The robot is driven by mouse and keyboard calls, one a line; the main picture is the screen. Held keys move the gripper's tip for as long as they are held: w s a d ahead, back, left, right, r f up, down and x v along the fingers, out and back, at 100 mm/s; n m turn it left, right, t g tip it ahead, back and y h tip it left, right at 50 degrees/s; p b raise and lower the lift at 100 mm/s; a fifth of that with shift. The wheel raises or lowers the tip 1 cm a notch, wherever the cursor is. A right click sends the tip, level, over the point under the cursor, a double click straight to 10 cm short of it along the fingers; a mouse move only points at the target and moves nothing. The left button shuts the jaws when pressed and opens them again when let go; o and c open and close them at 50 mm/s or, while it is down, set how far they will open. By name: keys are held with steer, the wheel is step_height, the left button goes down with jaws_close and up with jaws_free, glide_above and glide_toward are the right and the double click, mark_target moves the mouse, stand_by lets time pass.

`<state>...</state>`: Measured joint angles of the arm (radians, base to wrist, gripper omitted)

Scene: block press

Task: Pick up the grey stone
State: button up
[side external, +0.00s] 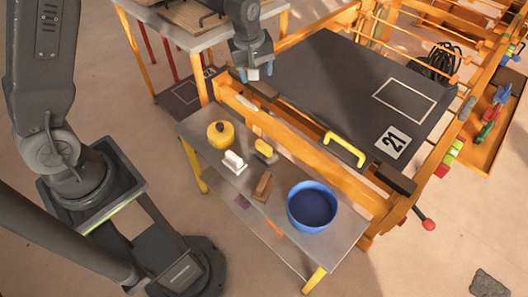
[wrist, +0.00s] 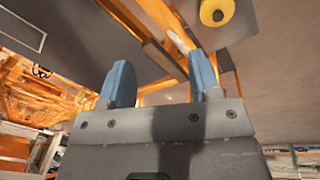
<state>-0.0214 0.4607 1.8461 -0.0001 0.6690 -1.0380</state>
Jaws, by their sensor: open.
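My gripper (side external: 256,73) hangs at the top centre of the side external view, over the far left end of the orange press frame. Its two blue fingers are open and stand apart in the wrist view (wrist: 160,82), with no stone seen held between them. A dark grey irregular lump (side external: 489,284) lies on the floor at the bottom right.
A metal side table (side external: 335,248) holds a yellow round pot (side external: 220,135), a white block (side external: 234,161), a yellow-topped block (side external: 265,149), a brown block (side external: 264,187) and a blue bowl (side external: 312,206). A dark panel (side external: 340,75) and yellow handle (side external: 345,148) lie beyond.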

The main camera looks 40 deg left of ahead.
steer(key=w+f+n+g, duration=0.1)
steer(key=w+f+n, duration=0.25)
steer(key=f, duration=0.95)
steer(key=n, duration=0.3)
glide_toward(264, 144)
steer(key=shift+m+g, duration=0.25)
steer(key=shift+g, duration=0.15)
steer(key=f, duration=0.3)
steer(key=w+f, duration=0.1)
steer(key=f, duration=0.1)
steer(key=shift+a+f, duration=0.15)
steer(key=shift+a, duration=0.1)
steer(key=f, duration=0.5)
steer(key=shift+s+d+f, duration=0.15)
steer(key=shift+s+d, duration=0.1)
steer(key=shift+d, duration=0.05)
steer(key=shift+f, duration=0.65)
steer(key=shift+w+r, duration=0.1)
jaws_close()
